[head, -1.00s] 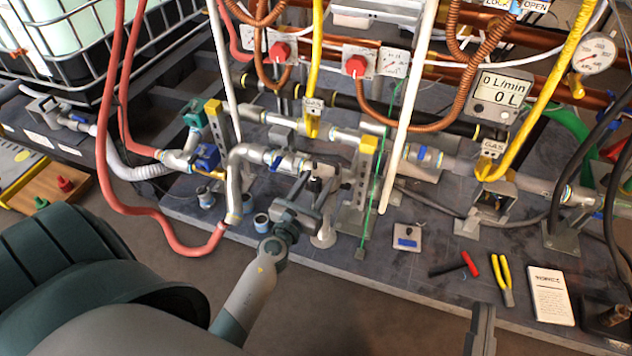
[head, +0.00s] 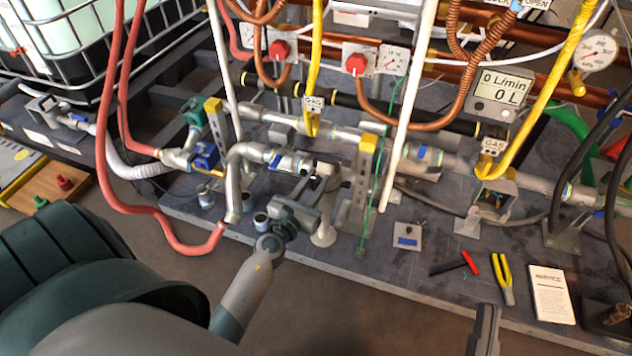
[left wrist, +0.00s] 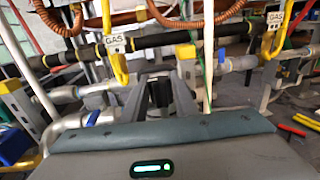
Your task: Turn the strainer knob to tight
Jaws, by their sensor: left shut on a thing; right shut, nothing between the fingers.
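The strainer is part of the grey metal pipe run (head: 285,162) at the middle of the bench in the head view. My left gripper (head: 312,188) is at this run, just right of a blue-marked fitting, and is shut on the strainer knob. The knob is mostly hidden by the fingers, and its setting cannot be read. In the left wrist view the dark fingers (left wrist: 160,94) point forward at the pipework, and the knob is not clear between them. My right gripper (head: 486,322) shows at the bottom edge of the head view, shut and empty, away from the pipes.
A yellow-topped bracket (head: 362,175) and a white vertical pipe (head: 405,120) stand right of my left gripper. A red hose (head: 150,235) loops on the left. Pliers (head: 504,278) and a booklet (head: 551,294) lie at the bench's front right.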

